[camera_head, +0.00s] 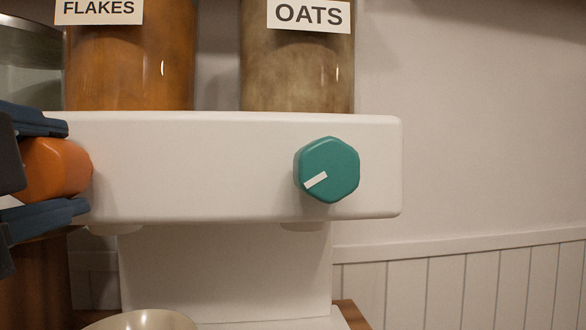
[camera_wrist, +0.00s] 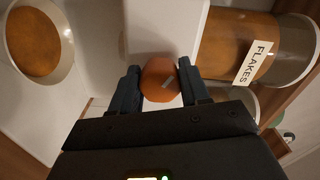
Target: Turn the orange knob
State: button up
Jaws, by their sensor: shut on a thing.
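The orange knob (camera_head: 55,169) is on the left part of the white dispenser's front panel in the head view, partly hidden by my fingers. In the wrist view my gripper (camera_wrist: 162,90) has a finger on each side of the knob.
A teal knob (camera_head: 328,170) with a white marker sits right on the white panel (camera_head: 200,165). Jars labelled FLAKES (camera_head: 130,65) and OATS (camera_head: 297,70) stand above. A bowl (camera_head: 142,320) is below. Open room lies to the right, before the wall.

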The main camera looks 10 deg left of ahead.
jog(key=o, duration=1)
jog(key=shift+o, duration=0.2)
jog(key=v, duration=0.7)
jog(key=shift+s+p, duration=0.4)
